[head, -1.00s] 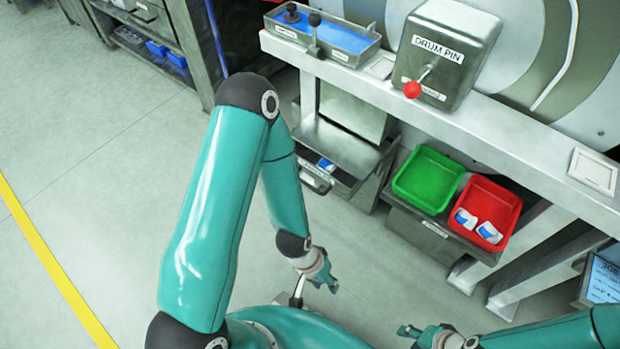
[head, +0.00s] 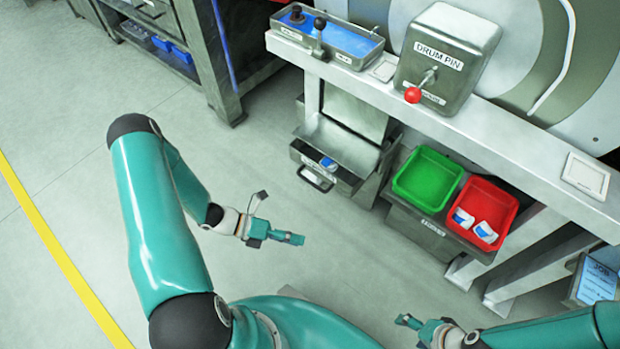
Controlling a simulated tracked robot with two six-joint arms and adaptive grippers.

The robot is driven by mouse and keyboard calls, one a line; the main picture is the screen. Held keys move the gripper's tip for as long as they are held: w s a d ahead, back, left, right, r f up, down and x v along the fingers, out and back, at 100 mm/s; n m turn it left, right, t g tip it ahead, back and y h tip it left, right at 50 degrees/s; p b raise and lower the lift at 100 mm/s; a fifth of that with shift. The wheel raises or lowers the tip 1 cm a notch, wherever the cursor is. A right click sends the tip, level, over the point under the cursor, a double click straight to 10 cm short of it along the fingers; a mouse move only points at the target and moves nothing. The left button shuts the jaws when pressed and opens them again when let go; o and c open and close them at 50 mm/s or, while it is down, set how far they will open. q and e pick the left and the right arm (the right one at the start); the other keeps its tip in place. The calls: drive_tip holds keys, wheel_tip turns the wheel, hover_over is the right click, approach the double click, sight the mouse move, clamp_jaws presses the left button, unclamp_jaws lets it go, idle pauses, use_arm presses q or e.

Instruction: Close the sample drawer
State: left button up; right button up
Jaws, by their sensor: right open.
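The sample drawer (head: 324,168) is a grey metal drawer under the bench, left of the green bin. It stands pulled out, with a blue and white item (head: 328,164) inside and a handle (head: 316,180) on its labelled front. My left gripper (head: 296,238) is in front of and below the drawer, apart from it. Its fingers are seen edge-on, so their opening is unclear, and I see nothing held. My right gripper (head: 404,322) is at the bottom right, far from the drawer, open and empty.
A green bin (head: 427,180) and a red bin (head: 482,215) with white and blue items stand on a low shelf right of the drawer. Above are the bench (head: 480,112), the drum pin box (head: 444,60) and a blue tray (head: 335,38). The floor before the drawer is clear.

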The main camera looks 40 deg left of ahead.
sight(310, 181)
use_arm(q)
drive_tip(key=w+a+r+n+t+y, duration=0.1)
drive_tip(key=w+a+n+t+y, duration=0.1)
drive_tip(key=a+n+t, duration=0.4)
drive_tip(key=w+a+r+n+t+y, duration=0.1)
drive_tip(key=a+r+n+t+y, duration=0.15)
drive_tip(key=a+n, duration=0.4)
drive_tip(key=shift+m+g, duration=0.35)
drive_tip(key=shift+m, duration=0.5)
drive_tip(key=x, duration=0.5)
drive_tip(key=b+x, duration=0.1)
drive_tip(key=x, duration=0.4)
drive_tip(key=a+f+b+x, duration=0.1)
drive_tip(key=x, duration=0.5)
drive_tip(key=shift+w, duration=0.25)
drive_tip(key=shift+r, duration=0.1)
clamp_jaws()
